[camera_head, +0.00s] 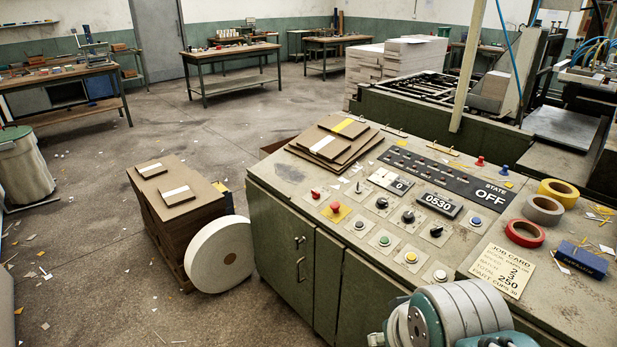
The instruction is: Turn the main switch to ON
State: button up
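The control console (262,171) stands at the right, with a sloped panel of knobs and buttons. Black rotary knobs (408,216) sit in a diagonal row on light plates. A small switch (359,187) is behind them, near the counter that shows 0. The labels are too small to read, so I cannot tell which control is the main switch or how it is set. Part of my arm shows at the bottom, in front of the console. My gripper is not in view.
A red button on a yellow plate (335,208) and several coloured buttons are near the knobs. Boards (333,138), tape rolls (525,233) and a job card (500,270) lie on the console. A board stack (178,212) and white roll (219,254) stand left. The floor beyond is mostly open.

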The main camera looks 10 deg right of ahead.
aim_at(315, 195)
jog(key=i+j+z, duration=0.3)
jog(key=i+j, duration=1.15)
jog(key=i+l, duration=0.05)
